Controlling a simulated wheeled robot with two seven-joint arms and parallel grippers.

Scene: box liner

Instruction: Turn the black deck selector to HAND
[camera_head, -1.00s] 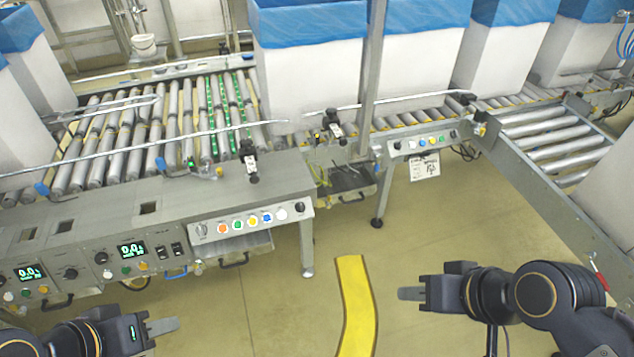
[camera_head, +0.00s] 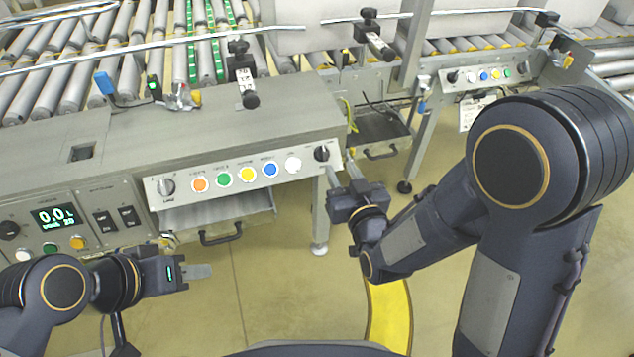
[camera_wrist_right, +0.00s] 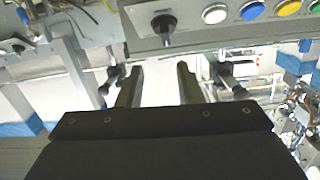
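The black selector knob (camera_head: 321,153) sits at the right end of the near button panel, beside a white button. In the right wrist view the black knob (camera_wrist_right: 165,27) is ahead of my fingers, near the top, with its grip bar about upright in the picture. Its label is too small to read. My right gripper (camera_head: 341,175) is just below and right of the knob, apart from it. The right wrist view shows its two fingers (camera_wrist_right: 158,72) spread with nothing between them. My left gripper (camera_head: 205,271) is in front of the console, away from the knob; its finger gap is hidden.
The panel (camera_head: 225,182) also carries a grey selector (camera_head: 167,187) and orange, green, yellow, blue and white buttons. A similar panel (camera_head: 487,77) stands farther right. Black clamp knobs (camera_head: 249,99) stick out above the console. Open floor lies in front.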

